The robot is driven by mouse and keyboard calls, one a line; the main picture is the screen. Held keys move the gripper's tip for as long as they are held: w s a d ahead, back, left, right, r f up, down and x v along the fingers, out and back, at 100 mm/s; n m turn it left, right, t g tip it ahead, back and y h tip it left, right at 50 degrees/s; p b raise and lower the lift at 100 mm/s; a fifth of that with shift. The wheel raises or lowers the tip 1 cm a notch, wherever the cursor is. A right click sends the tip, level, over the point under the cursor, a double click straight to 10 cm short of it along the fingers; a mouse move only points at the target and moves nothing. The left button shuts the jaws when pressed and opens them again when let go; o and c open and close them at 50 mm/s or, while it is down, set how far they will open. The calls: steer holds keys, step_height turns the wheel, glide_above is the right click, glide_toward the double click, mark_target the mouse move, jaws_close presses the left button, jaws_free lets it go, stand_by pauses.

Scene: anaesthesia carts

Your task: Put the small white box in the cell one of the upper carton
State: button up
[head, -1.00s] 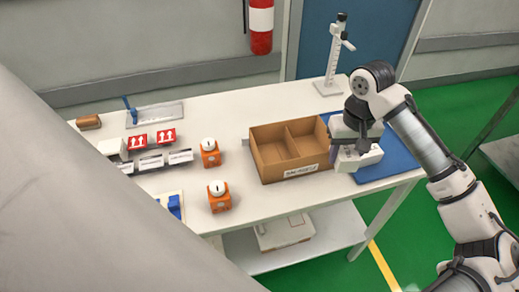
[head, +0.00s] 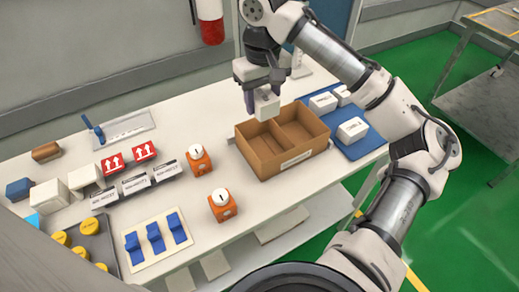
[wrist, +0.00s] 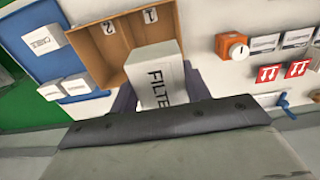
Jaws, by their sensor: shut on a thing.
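My gripper (head: 264,97) is shut on a small white box (head: 267,106), holding it in the air above the rear left part of the brown open carton. In the wrist view the box (wrist: 158,75) shows lettering starting "FILTE" and sits between the dark fingers. The carton (head: 291,165) stands on the white table and has two cells split by a divider. In the wrist view the carton (wrist: 92,55) bears the numbers 2 and 1 on its wall; cell 1 is on the orange blocks' side, left in the head view. Both cells look empty where visible.
Several white boxes (head: 352,130) lie on a blue mat (head: 367,145) right of the carton. Two orange blocks (head: 199,161) with white tops stand to its left, beside red-arrow and labelled boxes (head: 143,152). A post stand is behind. Boxes lie on the lower shelf.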

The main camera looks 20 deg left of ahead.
mark_target(262, 157)
step_height(262, 157, down, 18)
steer(key=shift+r, duration=0.2)
steer(key=shift+f, duration=0.2)
steer(key=o, duration=1)
steer(key=shift+o, duration=0.2)
steer(key=shift+r, duration=0.1)
step_height(262, 157, up, 12)
steer(key=shift+r, duration=0.15)
